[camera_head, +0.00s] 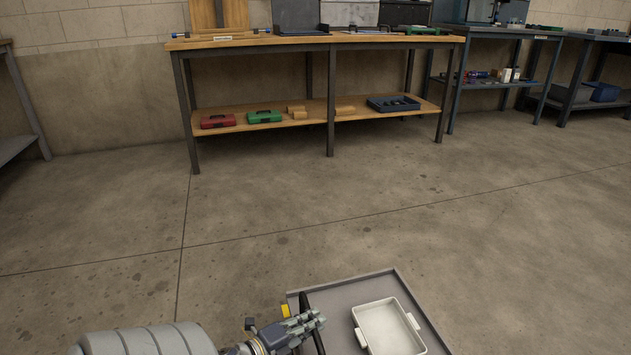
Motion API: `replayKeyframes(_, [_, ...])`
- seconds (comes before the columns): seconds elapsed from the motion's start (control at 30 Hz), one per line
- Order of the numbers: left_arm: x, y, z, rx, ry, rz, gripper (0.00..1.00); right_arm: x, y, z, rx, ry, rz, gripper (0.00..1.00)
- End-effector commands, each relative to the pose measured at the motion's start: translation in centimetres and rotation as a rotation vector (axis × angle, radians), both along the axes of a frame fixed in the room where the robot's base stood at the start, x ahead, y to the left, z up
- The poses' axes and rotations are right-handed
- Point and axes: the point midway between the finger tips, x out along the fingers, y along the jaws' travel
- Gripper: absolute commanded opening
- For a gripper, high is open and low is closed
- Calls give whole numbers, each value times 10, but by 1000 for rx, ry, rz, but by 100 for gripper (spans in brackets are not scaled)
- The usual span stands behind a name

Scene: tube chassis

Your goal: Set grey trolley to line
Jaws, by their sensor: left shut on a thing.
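The grey trolley (348,283) shows at the bottom edge, right of centre; only its top with a raised rim is in view. A white bin (388,325) with side handles sits on the trolley top. My left gripper (312,321) is at the trolley's left side, shut on its dark handle bar (304,301). The lower part of the trolley is out of view. My right gripper is not in view. Thin dark straight lines (183,240) cross the concrete floor; I cannot tell whether one of them is the task's line.
A wooden workbench (330,39) with a lower shelf stands against the back wall. Dark metal benches (505,33) stand to its right, and part of another bench (22,100) is at the far left. The floor between the trolley and the benches is clear.

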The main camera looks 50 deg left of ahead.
Motion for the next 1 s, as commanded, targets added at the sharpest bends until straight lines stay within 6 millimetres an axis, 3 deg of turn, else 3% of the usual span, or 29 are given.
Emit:
replayKeyframes(0.2, [-1, -1, -1, -1, 2, -2, 0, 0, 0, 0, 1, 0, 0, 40])
replayKeyframes(0.23, [-1, -1, -1, -1, 2, -2, 20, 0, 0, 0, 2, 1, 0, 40])
replayKeyframes(0.3, [-1, -1, -1, -1, 2, -2, 35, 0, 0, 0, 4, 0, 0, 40])
replayKeyframes(0.7, [-5, 0, 0, 0, 2, -1, 35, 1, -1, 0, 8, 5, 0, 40])
replayKeyframes(0.87, [-27, -1, 3, -1, 4, 0, 35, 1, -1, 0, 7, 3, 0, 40])
replayKeyframes(1.0, [-58, -1, 8, -2, 6, 1, 35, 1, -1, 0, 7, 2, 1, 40])
